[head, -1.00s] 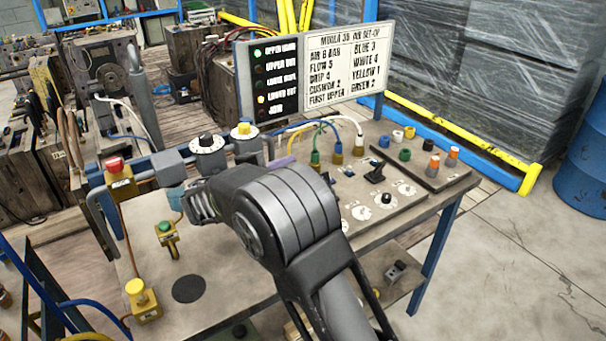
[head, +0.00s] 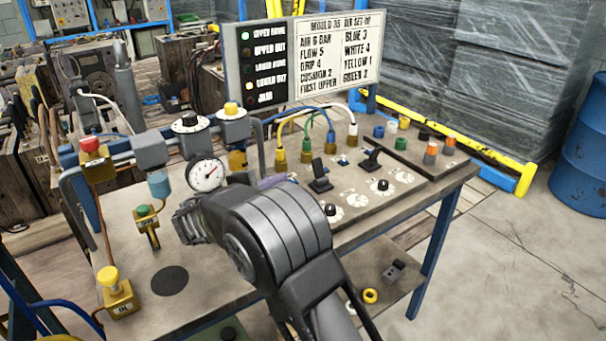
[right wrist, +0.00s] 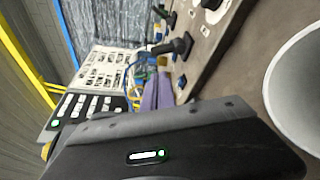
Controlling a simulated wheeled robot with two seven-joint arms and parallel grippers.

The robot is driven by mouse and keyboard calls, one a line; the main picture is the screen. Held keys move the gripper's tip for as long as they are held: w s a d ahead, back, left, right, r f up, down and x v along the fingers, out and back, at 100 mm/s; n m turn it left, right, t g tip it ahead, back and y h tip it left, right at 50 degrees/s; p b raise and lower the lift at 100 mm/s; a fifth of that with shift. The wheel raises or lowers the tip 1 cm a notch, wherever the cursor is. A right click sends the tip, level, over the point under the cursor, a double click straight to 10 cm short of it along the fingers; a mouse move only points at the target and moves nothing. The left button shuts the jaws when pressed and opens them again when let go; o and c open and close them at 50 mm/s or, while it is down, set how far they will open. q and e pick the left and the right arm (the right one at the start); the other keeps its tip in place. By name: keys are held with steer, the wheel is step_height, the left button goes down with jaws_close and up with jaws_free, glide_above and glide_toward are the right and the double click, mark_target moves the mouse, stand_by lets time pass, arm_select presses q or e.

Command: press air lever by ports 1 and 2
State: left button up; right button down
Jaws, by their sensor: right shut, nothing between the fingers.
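The black air lever (head: 319,178) stands on the panel in front of the yellow and green hose ports (head: 293,160), labelled 1 and 2 by the board's colour list. It also shows in the right wrist view (right wrist: 181,46), just beyond the fingers. A second black lever (head: 371,160) stands to its right, by the blue and white hoses. My right gripper (head: 286,178) has purple fingers, mostly hidden behind my arm in the head view. In the right wrist view its fingers (right wrist: 160,80) are shut and empty, apparently short of the near lever. My left gripper is out of view.
The set-up board (head: 338,58) stands behind the panel; its green and yellow lamps are lit. A pressure gauge (head: 205,175) and a rail with knobs (head: 190,123) stand left of my arm. Colored caps (head: 404,124) sit at the panel's right.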

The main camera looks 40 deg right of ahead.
mark_target(319, 172)
steer(key=p+x, duration=0.1)
steer(key=x, duration=0.9)
steer(key=shift+r, duration=0.15)
stand_by(0.4)
